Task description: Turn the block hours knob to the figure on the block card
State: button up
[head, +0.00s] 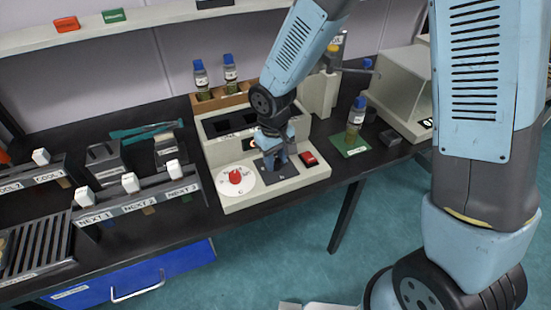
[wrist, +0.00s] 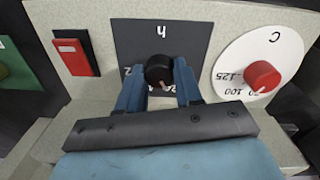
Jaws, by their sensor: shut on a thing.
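The block hours knob (wrist: 160,71) is a black round knob with a pale pointer line, on a dark panel (wrist: 203,35) marked "h" on the block unit. My gripper (wrist: 159,88) is shut on this knob, with one blue finger on each side. In the wrist view the panel appears upside down, and the pointer line points towards my gripper. Figures around the knob are mostly hidden by the knob and fingers. In the head view my gripper (head: 273,158) is at the dark panel, and it hides the knob. I cannot make out a block card.
A red knob (head: 235,176) on a white "C" dial (head: 252,185) sits left of the panel in the head view. A red rocker switch (head: 308,158) sits right. A bottle (head: 355,118) stands on a green mat (head: 344,150) further right. Labelled racks (head: 140,202) stand left.

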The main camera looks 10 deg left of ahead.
aim_at(275, 162)
jog(key=o, duration=1)
jog(key=shift+o, duration=0.2)
jog(key=shift+r, duration=0.15)
notch_tip(275, 162, up, 14)
jog(key=shift+s+a+f, duration=0.15)
jog(key=shift+a+f, duration=0.05)
jog(key=shift+f, duration=0.05)
jog(key=shift+d, duration=0.1)
